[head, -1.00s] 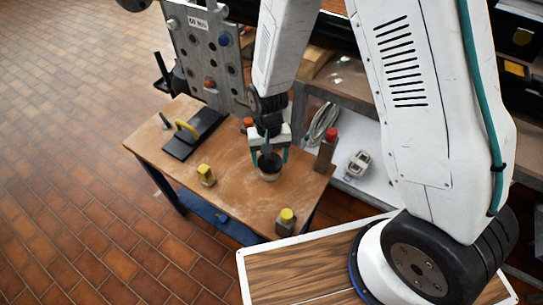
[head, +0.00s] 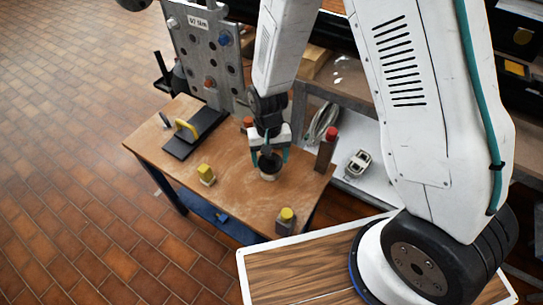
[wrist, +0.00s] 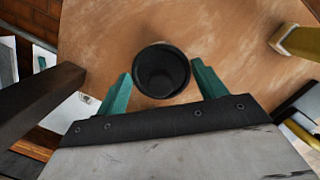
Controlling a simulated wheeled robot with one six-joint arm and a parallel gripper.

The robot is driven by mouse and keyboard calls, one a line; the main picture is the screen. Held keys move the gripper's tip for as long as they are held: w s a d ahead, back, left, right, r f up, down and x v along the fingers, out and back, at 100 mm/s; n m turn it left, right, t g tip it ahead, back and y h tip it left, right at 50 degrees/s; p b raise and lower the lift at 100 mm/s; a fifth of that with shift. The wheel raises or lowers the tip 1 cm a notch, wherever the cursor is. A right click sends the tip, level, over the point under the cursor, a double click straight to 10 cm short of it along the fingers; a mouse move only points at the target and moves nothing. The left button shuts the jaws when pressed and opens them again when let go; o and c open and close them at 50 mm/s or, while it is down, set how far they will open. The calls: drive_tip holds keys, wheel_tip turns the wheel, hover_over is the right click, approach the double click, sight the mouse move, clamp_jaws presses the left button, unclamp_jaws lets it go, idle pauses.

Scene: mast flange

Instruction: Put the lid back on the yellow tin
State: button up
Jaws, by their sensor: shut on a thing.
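My gripper (head: 269,158) is low over the wooden table, its teal fingers on either side of a dark round cup-like thing (head: 270,167). The head view shows a pale lower part under its dark rim. In the wrist view, the dark round thing (wrist: 161,72) looks hollow and sits between the fingertips (wrist: 160,74). I cannot tell whether it is a lid or a container, or whether it touches the table. A yellow-topped block (head: 206,174) stands to its left, and a grey piece with a yellow top (head: 287,217) stands near the front edge. No clearly recognisable yellow tin shows.
A black plate with a yellow handle (head: 193,134) lies at the table's left. An upright perforated metal plate (head: 207,50) stands behind. A dark red-topped post (head: 326,152) stands close right of my gripper. The table's (head: 240,200) front middle is clear.

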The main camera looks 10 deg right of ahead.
idle(0.3)
drive_tip(key=o, duration=1.1)
drive_tip(key=shift+r, duration=3.5)
clamp_jaws()
drive_tip(key=shift+f, duration=0.1)
